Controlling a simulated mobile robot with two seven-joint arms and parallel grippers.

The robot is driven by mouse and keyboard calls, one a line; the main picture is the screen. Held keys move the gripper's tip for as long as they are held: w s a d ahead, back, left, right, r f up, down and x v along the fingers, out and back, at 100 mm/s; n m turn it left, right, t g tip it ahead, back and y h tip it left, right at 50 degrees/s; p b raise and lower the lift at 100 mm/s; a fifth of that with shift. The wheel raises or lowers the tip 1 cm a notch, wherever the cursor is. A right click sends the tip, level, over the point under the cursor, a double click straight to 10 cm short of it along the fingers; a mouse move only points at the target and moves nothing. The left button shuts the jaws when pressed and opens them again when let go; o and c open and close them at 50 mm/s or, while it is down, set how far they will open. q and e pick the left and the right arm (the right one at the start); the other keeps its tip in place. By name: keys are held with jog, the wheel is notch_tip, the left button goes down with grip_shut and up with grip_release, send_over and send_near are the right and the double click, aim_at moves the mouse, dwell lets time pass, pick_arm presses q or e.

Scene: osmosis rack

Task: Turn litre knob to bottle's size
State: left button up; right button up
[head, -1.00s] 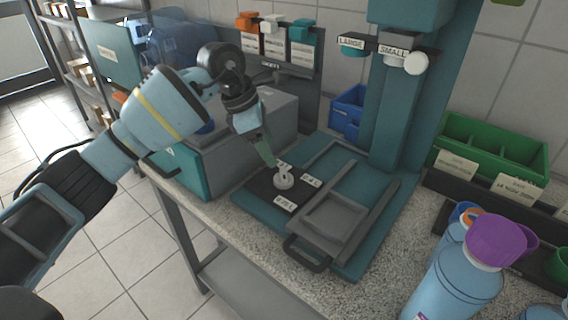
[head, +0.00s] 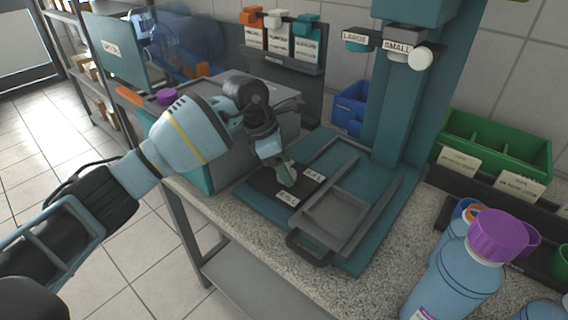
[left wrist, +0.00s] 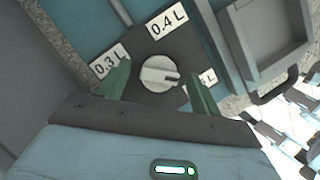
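The litre knob (left wrist: 159,74) is light grey and round with a raised grip bar. It sits on a dark plate (left wrist: 185,47), and a dark mark shows at the bar's right end in the left wrist view. Labels 0.3 L (left wrist: 109,62) and 0.4 L (left wrist: 167,22) are readable; a third is partly covered by a finger. My left gripper (head: 286,178) is open, with its green fingers (left wrist: 160,92) either side of the knob, not visibly gripping it. In the head view the fingers hide the knob. A blue bottle (head: 452,282) with a purple cap stands front right. My right gripper is out of view.
The teal machine base has a grey tray (head: 335,213) right of the knob plate and a dark handle (head: 308,249) in front. A grey box (head: 212,158) stands left of it. A green bin (head: 495,150) and other bottles are at the right.

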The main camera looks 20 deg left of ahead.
pick_arm(q)
jog(key=c, duration=0.9)
jog(key=shift+c, duration=0.2)
